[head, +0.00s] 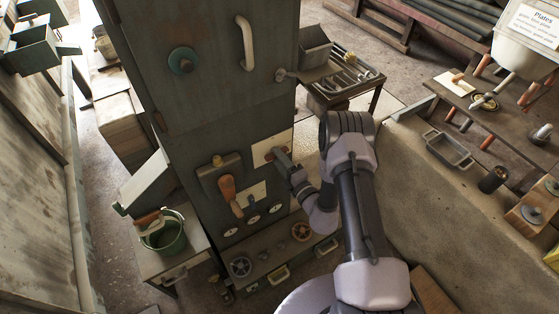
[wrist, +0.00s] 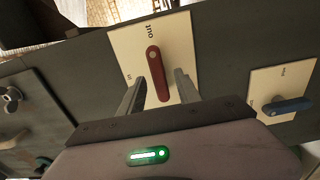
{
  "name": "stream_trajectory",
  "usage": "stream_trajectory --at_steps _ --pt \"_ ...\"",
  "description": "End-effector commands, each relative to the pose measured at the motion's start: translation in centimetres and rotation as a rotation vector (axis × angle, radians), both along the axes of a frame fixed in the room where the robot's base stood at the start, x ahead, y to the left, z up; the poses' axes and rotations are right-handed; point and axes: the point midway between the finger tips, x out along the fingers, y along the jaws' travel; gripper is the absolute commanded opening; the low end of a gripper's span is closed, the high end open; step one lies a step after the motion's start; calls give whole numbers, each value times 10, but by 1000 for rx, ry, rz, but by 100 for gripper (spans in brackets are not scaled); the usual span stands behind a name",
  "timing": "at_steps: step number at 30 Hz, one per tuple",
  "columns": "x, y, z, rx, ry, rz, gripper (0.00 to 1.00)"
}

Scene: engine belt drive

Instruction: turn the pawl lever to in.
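The pawl lever is a red bar (wrist: 157,76) on a cream plate (wrist: 183,45) in the wrist view. The plate reads OUT beyond the bar's far end and has a smaller mark, apparently IN, to the left. The bar runs nearly lengthwise between the two fingers of my gripper (wrist: 160,77). My gripper is open, with a visible gap on each side of the bar. In the head view, my gripper (head: 274,154) is at the cream plate (head: 285,139) on the cabinet front and largely hides the lever.
A blue lever (wrist: 288,106) on another cream plate is to the right in the wrist view. On the cabinet (head: 150,60) are an orange-handled lever (head: 227,188) and handwheels (head: 240,266). A stone-like counter (head: 430,190) stands right of my arm.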

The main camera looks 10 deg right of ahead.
Motion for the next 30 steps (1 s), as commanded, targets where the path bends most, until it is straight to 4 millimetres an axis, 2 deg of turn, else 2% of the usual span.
stream_trajectory --at_steps 8,14,15,23,30 --pt "3 1 1 1 0 -1 40" --pt "3 1 0 0 0 -1 3" --pt "3 1 0 0 0 -1 0" --pt "3 1 0 -10 -3 0 0" --pt "3 1 -1 -99 -32 0 0"
